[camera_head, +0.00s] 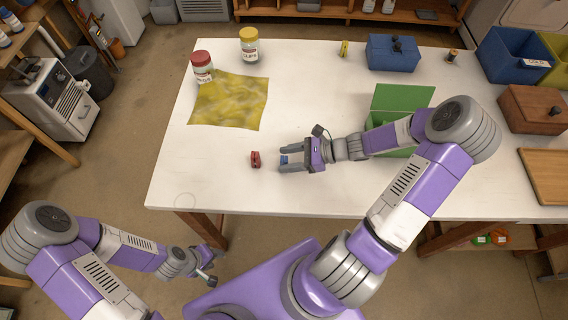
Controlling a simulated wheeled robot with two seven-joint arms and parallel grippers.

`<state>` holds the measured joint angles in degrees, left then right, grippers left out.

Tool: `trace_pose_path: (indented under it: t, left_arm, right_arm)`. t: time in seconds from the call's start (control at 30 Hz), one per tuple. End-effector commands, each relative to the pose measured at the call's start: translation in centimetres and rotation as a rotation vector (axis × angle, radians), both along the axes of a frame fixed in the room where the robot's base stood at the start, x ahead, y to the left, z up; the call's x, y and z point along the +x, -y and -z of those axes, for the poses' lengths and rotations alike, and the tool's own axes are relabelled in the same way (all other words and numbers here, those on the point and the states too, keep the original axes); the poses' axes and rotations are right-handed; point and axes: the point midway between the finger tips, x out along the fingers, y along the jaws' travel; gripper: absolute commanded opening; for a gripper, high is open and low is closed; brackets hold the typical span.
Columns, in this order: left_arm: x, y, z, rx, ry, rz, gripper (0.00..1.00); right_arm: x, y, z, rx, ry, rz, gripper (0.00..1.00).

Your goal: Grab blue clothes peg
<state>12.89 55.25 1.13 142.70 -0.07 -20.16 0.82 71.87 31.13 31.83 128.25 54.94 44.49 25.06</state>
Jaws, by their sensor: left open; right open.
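A small blue clothes peg (285,160) lies on the white table, between the two fingers of my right gripper (286,158). My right gripper is open, low over the table, with its fingers pointing left on either side of the peg. I cannot tell whether either finger touches it. A red peg (255,159) stands just left of the fingertips. A small yellow peg-like thing (344,48) is at the table's far side. My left gripper (212,265) is open and empty, below the table's front edge at lower left.
A yellow cloth (228,102) lies at the table's left, by jars with a red lid (202,66) and a yellow lid (249,45). An open green box (403,98) is behind my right forearm. A blue box (392,53) stands further back. The front left of the table (200,180) is clear.

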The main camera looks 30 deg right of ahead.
Motion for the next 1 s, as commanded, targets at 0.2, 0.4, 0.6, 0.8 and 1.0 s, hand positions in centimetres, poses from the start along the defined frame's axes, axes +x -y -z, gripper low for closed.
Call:
trace_pose_path:
  t: [0.2,0.4,0.6,0.8,1.0]
  left_arm:
    - [0.0,0.0,0.0,0.0,0.0,0.0,0.43]
    - [0.0,0.0,0.0,0.0,0.0,0.0,0.43]
    - [0.0,0.0,0.0,0.0,0.0,0.0,0.43]
    - [0.0,0.0,-0.4,0.0,0.0,0.0,0.43]
    - [0.0,0.0,-1.6,0.0,0.0,0.0,0.43]
  right_arm:
    - [0.0,0.0,0.0,0.0,0.0,0.0,0.38]
    - [0.0,0.0,0.0,0.0,0.0,0.0,0.08]
    - [0.0,0.0,0.0,0.0,0.0,0.0,0.0]
    - [0.0,0.0,-1.0,-0.001,0.0,-0.001,0.0]
    - [0.0,0.1,-4.8,-0.006,0.002,-0.002,0.0]
